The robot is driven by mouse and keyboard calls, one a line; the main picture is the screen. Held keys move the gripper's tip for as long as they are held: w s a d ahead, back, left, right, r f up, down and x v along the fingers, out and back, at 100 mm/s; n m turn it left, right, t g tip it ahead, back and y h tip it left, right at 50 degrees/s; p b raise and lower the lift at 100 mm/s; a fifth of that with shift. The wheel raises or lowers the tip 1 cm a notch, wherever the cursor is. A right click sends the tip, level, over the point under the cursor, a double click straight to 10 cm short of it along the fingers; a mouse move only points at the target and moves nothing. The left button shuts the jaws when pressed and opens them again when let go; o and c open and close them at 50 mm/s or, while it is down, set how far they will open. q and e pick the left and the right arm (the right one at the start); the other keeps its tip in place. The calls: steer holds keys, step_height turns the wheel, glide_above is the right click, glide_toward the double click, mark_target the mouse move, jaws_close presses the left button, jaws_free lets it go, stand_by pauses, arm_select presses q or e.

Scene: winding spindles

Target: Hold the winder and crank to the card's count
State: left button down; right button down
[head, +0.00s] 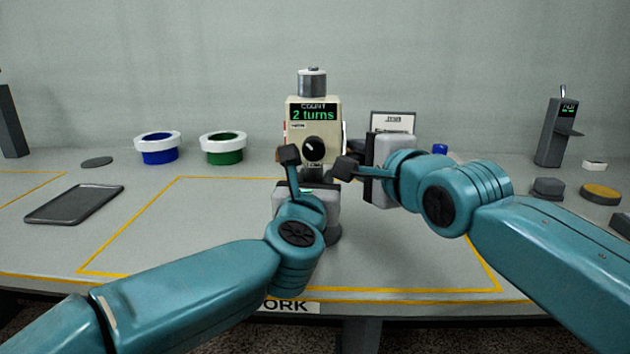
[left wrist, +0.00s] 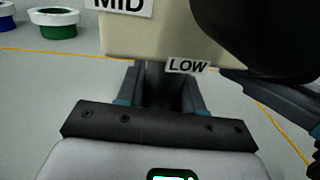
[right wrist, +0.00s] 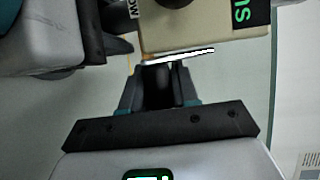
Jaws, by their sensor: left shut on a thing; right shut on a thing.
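The winder (head: 315,112) is a beige box with a green display reading "COUNT 2 turns", a dark round knob and a grey metal cylinder on top. My left gripper (head: 311,175) is low in front of it, shut on a dark part below the box; the left wrist view shows the box (left wrist: 150,42) with "MID" and "LOW" labels. My right gripper (head: 356,147) is at the box's right side, shut on a dark part I take for the crank; the right wrist view shows its jaws (right wrist: 160,85) beside the box. The crank is mostly hidden. A card (head: 393,121) stands behind right; its text is unreadable.
A blue tub (head: 158,151) and a green tub (head: 223,151), both white-rimmed, stand left. A dark tray (head: 75,204) lies at left. A grey device (head: 558,132) stands at right near dark and yellow discs. The yellow-outlined mat is clear left of my arms.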

steer(key=shift+s+d+r+m+g+h, duration=0.1)
steer(key=shift+s+r+m+g+h, duration=0.2)
steer(key=shift+g, duration=0.65)
steer(key=shift+s+r+m+g+h, duration=0.2)
steer(key=shift+s+r+m+g, duration=0.15)
steer(key=shift+g, duration=0.6)
steer(key=shift+s, duration=0.25)
steer(key=c, duration=0.9)
jaws_free()
steer(key=shift+g, duration=0.3)
steer(key=shift+c, duration=0.2)
